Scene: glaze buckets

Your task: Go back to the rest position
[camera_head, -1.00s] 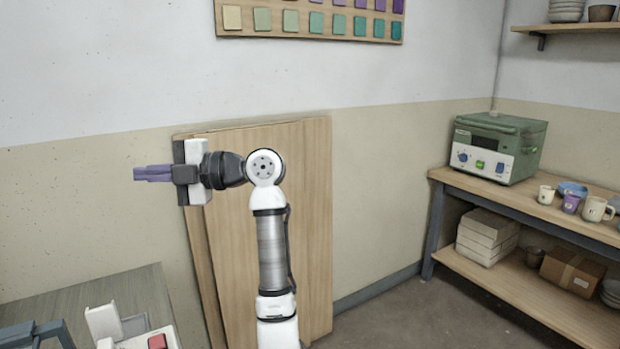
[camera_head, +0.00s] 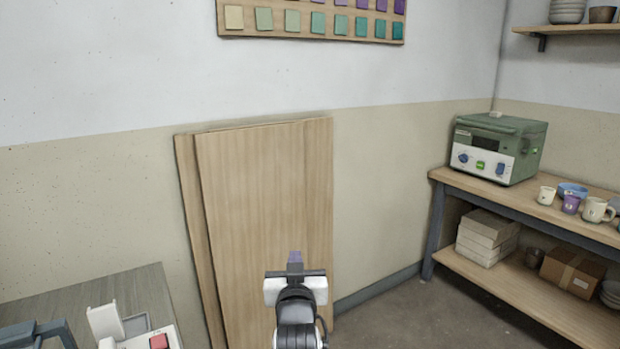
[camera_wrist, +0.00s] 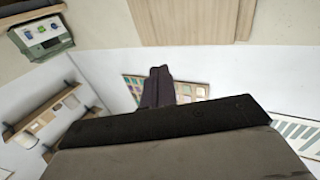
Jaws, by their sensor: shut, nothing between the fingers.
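My gripper (camera_head: 295,257) shows low in the middle of the head view, in front of the leaning wooden boards (camera_head: 258,215). Its purple-grey fingers point away from the camera. In the wrist view its fingers (camera_wrist: 158,84) are together with nothing between them. Most of my arm is below the head view's lower edge.
A workbench (camera_head: 85,297) with a white device stands at the lower left. At the right, a shelf unit (camera_head: 520,205) holds a green machine (camera_head: 498,147), cups and boxes. A colour sample board (camera_head: 312,22) hangs on the wall. Floor shows between boards and shelf.

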